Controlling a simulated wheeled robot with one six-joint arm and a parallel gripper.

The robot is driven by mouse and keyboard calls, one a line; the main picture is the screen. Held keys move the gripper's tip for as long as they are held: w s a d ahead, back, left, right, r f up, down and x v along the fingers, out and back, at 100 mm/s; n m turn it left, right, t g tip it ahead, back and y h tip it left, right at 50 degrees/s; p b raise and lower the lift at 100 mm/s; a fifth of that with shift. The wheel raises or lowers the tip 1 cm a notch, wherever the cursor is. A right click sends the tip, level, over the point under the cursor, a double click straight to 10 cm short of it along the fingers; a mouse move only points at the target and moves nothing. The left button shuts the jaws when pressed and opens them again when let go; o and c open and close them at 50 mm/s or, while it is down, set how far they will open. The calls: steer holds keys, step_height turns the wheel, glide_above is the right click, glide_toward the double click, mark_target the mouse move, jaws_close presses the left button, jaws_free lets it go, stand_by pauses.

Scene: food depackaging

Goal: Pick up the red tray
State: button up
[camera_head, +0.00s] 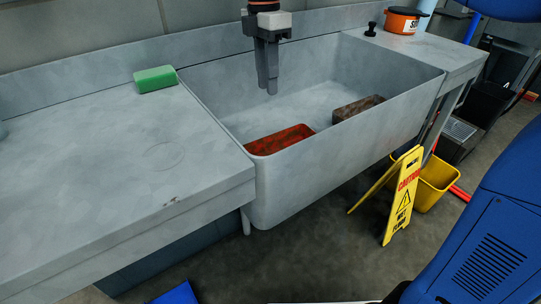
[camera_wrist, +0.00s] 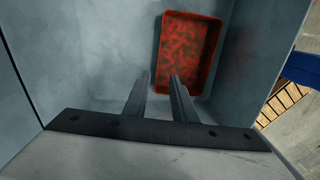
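The red tray (camera_head: 279,140) lies in the grey sink basin, near its front left corner, with the front wall hiding part of it. In the wrist view the red tray (camera_wrist: 186,50) shows from above, with a raised rim and dark mottled patches inside. My gripper (camera_head: 268,90) hangs above the basin, higher than the tray and apart from it. In the wrist view my gripper (camera_wrist: 158,82) shows a gap between its two fingers with nothing held. The right finger overlaps the lower part of the tray in that picture.
The grey sink (camera_head: 218,90) has high walls around the tray. A brown tray (camera_head: 357,108) lies in its right part. A green sponge (camera_head: 155,79) sits on the left counter. An orange pot (camera_head: 402,21) stands on the right counter. A yellow caution sign (camera_head: 402,195) stands on the floor.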

glide_above(267, 145)
step_height(267, 145, down, 11)
steer(key=shift+w+f, duration=0.15)
steer(key=shift+f, duration=3.1)
jaws_close()
